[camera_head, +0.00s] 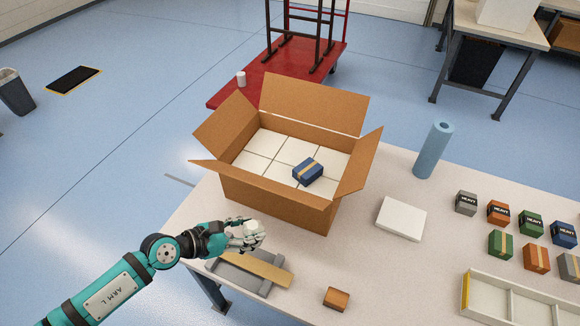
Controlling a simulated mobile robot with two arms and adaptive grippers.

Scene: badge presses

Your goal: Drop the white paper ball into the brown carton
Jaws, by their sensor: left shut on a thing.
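The brown carton (275,202) stands open on the table with its flaps spread. Inside it lie several white square blocks or pads and a dark blue box with a tan band (308,171). My left gripper (250,237) is in front of the carton's near left side, above the table. It is shut on the white paper ball (254,228), which shows at the fingertips, partly covered by the fingers. The ball is outside the carton. My right gripper is not in view.
A grey tray with a tan strip (262,269) lies below my left gripper. A small brown block (336,298), a white box (400,219), a blue roll (433,150), several small banded boxes and a white divided tray (520,302) are to the right on the table (390,270).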

